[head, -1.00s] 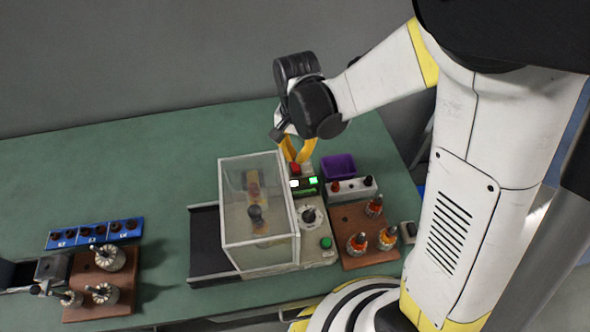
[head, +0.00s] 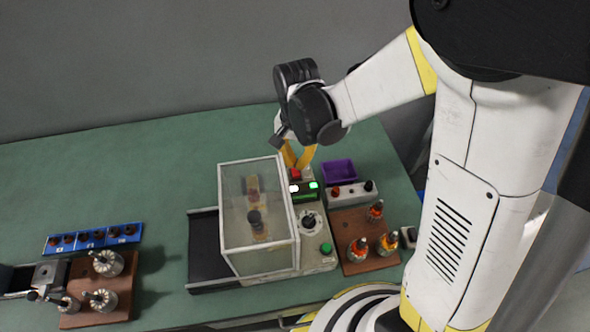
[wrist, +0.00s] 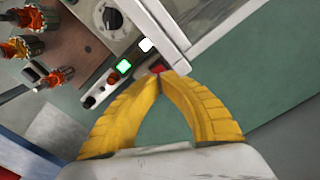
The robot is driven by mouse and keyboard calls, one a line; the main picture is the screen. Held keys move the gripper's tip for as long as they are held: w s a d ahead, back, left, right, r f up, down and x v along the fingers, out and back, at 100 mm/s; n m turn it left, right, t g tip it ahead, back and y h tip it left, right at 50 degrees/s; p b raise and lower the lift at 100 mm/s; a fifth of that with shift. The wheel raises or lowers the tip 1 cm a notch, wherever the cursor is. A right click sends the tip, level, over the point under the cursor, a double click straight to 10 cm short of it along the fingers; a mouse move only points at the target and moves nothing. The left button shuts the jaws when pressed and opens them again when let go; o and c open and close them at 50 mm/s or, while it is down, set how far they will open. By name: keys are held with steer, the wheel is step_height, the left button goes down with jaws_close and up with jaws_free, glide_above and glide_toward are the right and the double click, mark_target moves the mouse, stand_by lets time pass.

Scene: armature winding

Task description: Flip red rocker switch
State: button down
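The red rocker switch (head: 295,174) is on the back end of the grey control panel, beside the clear-walled box. My gripper (head: 296,166) is just above and behind it, pointing down. In the wrist view the two yellow fingers meet at their tips (wrist: 160,77), with nothing seen between them. The red switch (wrist: 157,69) shows right at the tips and is partly hidden by them. I cannot tell whether they touch it or which way it is tipped. A white light (head: 294,188) and a green light (head: 313,185) glow beside the switch.
The clear-walled box (head: 250,210) stands close left of the switch. A purple bin (head: 340,172) and a grey box with knobs (head: 350,191) stand to the right. A brown board (head: 350,222) holds armatures. The green table behind is clear.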

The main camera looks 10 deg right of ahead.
mark_target(297, 175)
steer(key=shift+f+b, duration=1.1)
steer(key=shift+f, duration=0.1)
stand_by(0.9)
steer(key=shift+s+f+b, duration=0.2)
steer(key=shift+f+b, duration=0.35)
steer(key=shift+s+f+b, duration=0.15)
steer(key=shift+f+b, duration=0.35)
steer(key=shift+b, duration=0.05)
stand_by(0.4)
steer(key=shift+r+p, duration=0.65)
steer(key=shift+r, duration=0.1)
steer(key=r+p, duration=0.1)
steer(key=w+r+p, duration=0.1)
steer(key=r, duration=0.1)
steer(key=shift+s+r+p, duration=0.1)
steer(key=shift+r+p, duration=1)
steer(key=shift+r, duration=0.15)
steer(key=shift+f, duration=0.1)
